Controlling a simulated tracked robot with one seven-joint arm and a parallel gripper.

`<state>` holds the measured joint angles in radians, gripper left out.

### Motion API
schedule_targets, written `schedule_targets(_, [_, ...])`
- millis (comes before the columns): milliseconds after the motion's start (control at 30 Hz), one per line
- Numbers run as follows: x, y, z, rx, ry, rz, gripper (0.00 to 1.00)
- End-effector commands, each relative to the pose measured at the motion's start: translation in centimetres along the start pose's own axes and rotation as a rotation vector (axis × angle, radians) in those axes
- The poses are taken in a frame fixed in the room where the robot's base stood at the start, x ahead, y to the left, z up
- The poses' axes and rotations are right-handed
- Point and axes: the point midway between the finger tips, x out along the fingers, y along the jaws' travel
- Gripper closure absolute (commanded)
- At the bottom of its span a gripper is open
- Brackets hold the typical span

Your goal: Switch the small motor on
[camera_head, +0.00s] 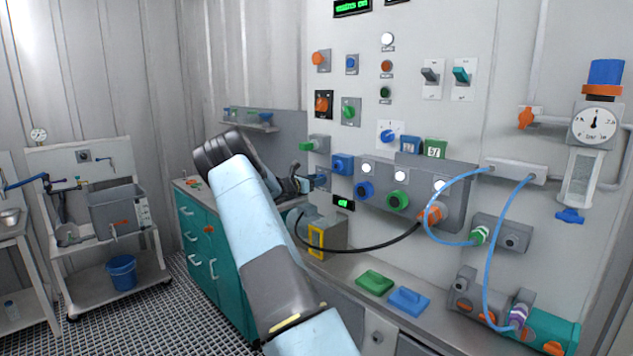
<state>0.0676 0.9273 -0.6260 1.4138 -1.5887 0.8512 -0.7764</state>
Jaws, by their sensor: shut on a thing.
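My arm crosses the middle of the head view, and my dark gripper (302,185) is at the wall panel's left edge. It is shut on a small blue knob (319,180) on a grey mount, as far as I can tell; the contact is small and partly hidden. Below it on the counter is a grey motor-like unit (333,233) with a yellow frame (316,241); my arm hides part of it. A black cable runs from it to an orange plug (432,215). A small green-lit display (343,204) is just above the unit.
The panel holds a green knob (308,145), a blue knob (342,164), rocker switches (431,76) and a grey socket box (455,200). Green (375,282) and blue (409,300) blocks lie on the counter. Blue hoses hang at the right. Teal drawers (205,250) stand behind my arm.

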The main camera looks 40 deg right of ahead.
Motion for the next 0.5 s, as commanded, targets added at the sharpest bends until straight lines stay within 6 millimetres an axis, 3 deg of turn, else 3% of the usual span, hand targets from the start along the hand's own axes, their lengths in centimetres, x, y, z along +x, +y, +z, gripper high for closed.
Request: schedule_targets(500, [-0.47, 0.04, -0.58, 0.415, 0.008, 0.006, 0.82])
